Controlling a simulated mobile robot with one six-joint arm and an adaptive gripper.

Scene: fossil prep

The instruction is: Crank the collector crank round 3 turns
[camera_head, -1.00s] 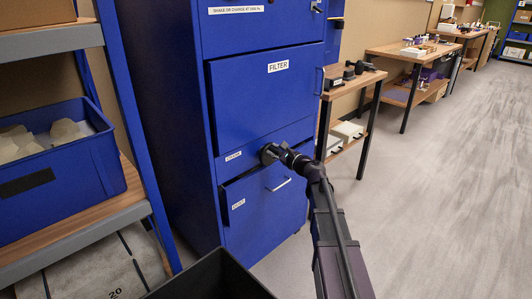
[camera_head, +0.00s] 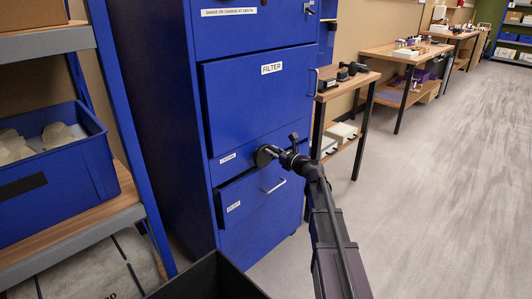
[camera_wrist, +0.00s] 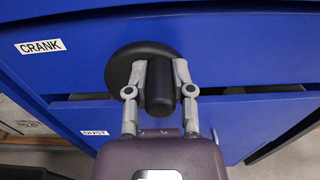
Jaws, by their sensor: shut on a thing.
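The collector is a tall blue cabinet (camera_head: 222,110) with a FILTER panel above. Its crank is a round black disc (camera_head: 264,156) beside the CRANK label; the disc also shows in the wrist view (camera_wrist: 120,70). A black handle (camera_wrist: 160,90) stands out from the disc toward the wrist camera. My gripper (camera_head: 282,160) is at the crank, with its grey fingers (camera_wrist: 159,80) on either side of the handle, shut on it. In the head view the handle is hidden by my gripper.
A DUST drawer (camera_head: 255,215) sits below the crank, with a dark gap along its top edge. A shelf with a blue bin (camera_head: 60,178) stands at left. A bench (camera_head: 350,82) stands just right of the cabinet. The floor (camera_head: 430,200) at right is clear.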

